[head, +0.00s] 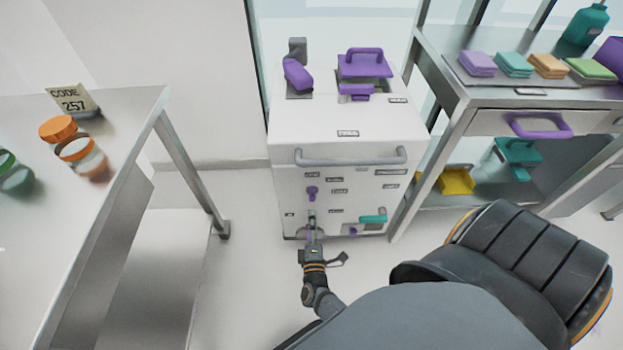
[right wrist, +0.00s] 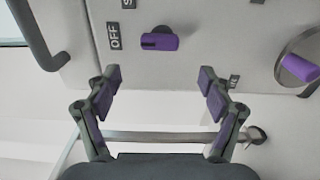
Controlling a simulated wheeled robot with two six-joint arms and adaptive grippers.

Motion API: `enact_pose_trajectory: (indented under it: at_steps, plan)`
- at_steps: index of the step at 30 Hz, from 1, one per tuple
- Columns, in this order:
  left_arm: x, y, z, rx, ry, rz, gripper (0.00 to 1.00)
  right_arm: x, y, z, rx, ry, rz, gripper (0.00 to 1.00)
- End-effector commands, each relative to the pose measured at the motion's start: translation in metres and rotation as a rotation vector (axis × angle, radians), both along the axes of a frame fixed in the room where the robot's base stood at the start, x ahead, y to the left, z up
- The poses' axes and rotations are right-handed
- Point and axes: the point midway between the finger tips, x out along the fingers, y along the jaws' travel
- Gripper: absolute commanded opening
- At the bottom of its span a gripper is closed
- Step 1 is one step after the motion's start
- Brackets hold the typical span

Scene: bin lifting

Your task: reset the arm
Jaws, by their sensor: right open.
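My right gripper (head: 312,236) is in front of the lower front face of the white cabinet-like machine (head: 345,128). In the right wrist view the gripper (right wrist: 160,78) is open, with its two fingers apart and nothing between them. A purple knob (right wrist: 160,42) is on the panel just beyond the fingertips, beside an OFF label (right wrist: 114,36). The gripper looks apart from the knob, though the exact gap is hard to tell. My left gripper is in neither view.
The machine has a grey front handle (head: 350,157) and a teal handle (head: 373,219). A metal table (head: 128,128) with jars stands left. A shelf unit (head: 450,122) stands right. Floor between table and machine is clear.

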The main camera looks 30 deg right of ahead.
Motion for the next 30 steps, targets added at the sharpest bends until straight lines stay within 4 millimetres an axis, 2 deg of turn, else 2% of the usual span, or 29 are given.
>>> enact_pose_trajectory:
  at_steps: [3,6,21,23,25,30]
  plan:
    - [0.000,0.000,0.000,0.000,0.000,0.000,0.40,-0.012,0.007,0.000,0.001,-0.001,-0.001,0.81]
    - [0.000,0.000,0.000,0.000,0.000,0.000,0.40,-0.015,0.009,0.001,0.000,-0.002,-0.001,0.81]
    - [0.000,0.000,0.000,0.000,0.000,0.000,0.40,-0.014,0.009,0.001,0.004,-0.003,0.004,0.81]
    - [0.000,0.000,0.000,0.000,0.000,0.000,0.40,-0.008,0.010,0.003,0.035,-0.009,0.030,0.81]
    - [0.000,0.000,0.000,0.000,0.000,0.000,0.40,0.006,0.015,0.008,0.124,-0.024,0.102,0.81]
    - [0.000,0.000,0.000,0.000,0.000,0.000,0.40,0.045,0.047,0.030,0.540,0.040,0.364,0.81]
